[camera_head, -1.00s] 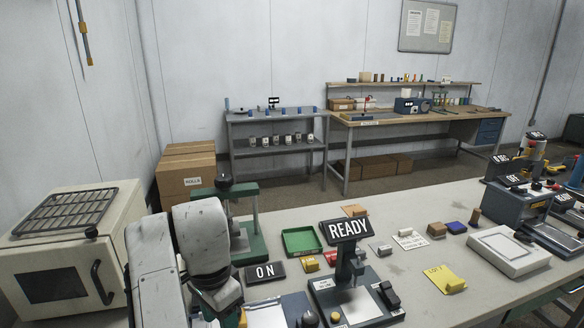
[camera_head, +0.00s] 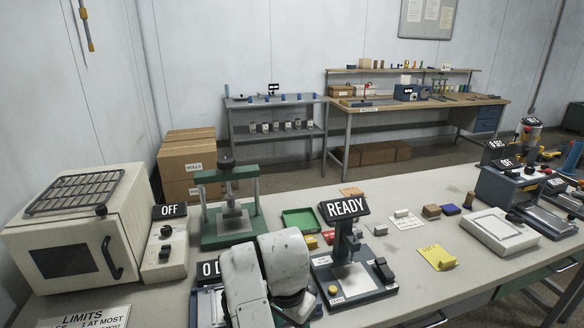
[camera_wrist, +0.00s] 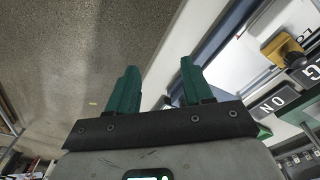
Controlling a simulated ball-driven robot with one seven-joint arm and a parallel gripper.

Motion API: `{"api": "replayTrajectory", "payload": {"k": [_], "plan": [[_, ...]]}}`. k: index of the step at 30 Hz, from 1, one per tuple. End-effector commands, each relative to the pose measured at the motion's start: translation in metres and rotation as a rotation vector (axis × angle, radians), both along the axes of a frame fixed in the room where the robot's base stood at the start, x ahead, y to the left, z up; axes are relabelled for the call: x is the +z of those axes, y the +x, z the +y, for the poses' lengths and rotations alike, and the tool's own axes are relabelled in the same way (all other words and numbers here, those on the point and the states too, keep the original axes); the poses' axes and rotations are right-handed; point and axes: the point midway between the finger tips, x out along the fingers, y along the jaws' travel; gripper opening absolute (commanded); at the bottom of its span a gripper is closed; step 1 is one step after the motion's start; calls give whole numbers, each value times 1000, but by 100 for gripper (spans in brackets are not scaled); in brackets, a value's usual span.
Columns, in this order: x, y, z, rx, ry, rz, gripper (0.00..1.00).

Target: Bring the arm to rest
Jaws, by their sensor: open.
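My gripper (camera_wrist: 158,75) shows in the wrist view, with two green fingers standing apart and nothing between them. Bare floor lies beyond the left finger, and the edge of a bench unit lies beyond the right one. In the head view my white arm (camera_head: 265,275) is folded low at the front of the bench (camera_head: 420,265), just left of the READY stand (camera_head: 348,250).
Left of the arm are a green press (camera_head: 228,225), a switch box reading OFF (camera_head: 165,248) and an oven (camera_head: 75,240). A green tray (camera_head: 299,220) and yellow pad (camera_head: 437,256) lie on the bench.

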Motion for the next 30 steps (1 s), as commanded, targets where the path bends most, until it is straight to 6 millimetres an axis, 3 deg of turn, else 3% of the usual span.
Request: {"api": "replayTrajectory", "payload": {"k": [1,5,8,15,22,27,30], "plan": [[-14,-4,-23,5,-12,-2,51],[-47,-21,-85,55,-41,-13,51],[-71,-45,-133,109,-62,-19,51],[-115,-127,-224,260,-91,-15,51],[-134,-227,-271,415,-75,-2,51],[-134,-292,-280,513,-43,-4,51],[-131,-316,-279,553,-26,-9,51]]}}
